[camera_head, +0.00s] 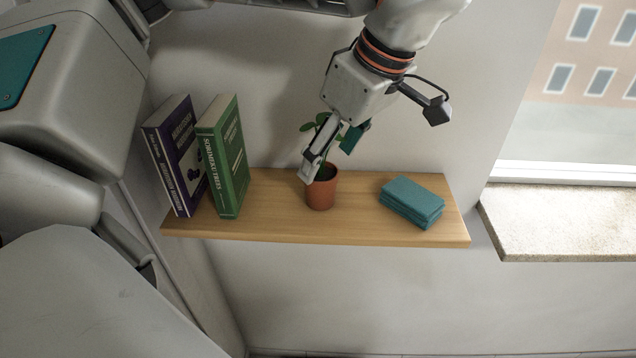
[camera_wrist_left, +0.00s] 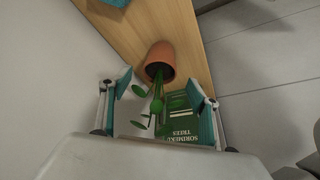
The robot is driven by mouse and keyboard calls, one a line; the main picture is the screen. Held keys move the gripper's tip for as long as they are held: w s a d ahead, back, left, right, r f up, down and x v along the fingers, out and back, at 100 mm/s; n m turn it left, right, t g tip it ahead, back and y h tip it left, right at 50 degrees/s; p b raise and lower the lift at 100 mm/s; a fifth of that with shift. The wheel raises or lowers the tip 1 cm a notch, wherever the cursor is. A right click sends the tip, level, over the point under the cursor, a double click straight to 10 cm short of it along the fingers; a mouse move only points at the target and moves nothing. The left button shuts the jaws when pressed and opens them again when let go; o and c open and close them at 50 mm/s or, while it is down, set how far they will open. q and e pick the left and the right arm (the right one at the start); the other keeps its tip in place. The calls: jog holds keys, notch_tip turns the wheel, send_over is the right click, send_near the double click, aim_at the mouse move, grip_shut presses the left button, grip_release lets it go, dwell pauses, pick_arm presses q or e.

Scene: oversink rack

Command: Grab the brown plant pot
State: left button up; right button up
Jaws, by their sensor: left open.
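The brown plant pot (camera_head: 321,193) stands upright on a wooden shelf (camera_head: 290,232), with a small green plant (camera_head: 308,127) in it. My left gripper (camera_head: 335,152) is above the pot, coming down from the upper right, with its fingers beside the plant. In the left wrist view the pot (camera_wrist_left: 160,57) lies beyond the fingertips, and the plant's leaves (camera_wrist_left: 157,103) are between the two open fingers (camera_wrist_left: 160,85). The gripper hides part of the plant in the head view. I cannot tell whether a finger touches the pot's rim. My right gripper is not in view.
A purple book (camera_head: 176,155) and a green book (camera_head: 224,158) stand at the shelf's left end. A stack of teal cloths or sponges (camera_head: 412,201) lies to the pot's right. The wall is close behind, and a window sill (camera_head: 560,222) is at the right.

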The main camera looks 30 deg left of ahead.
aim_at(322, 169)
pick_arm(q)
jog(key=x, duration=0.5)
jog(key=shift+a+f, duration=0.1)
jog(key=shift+f, duration=0.05)
jog(key=c, duration=1.3)
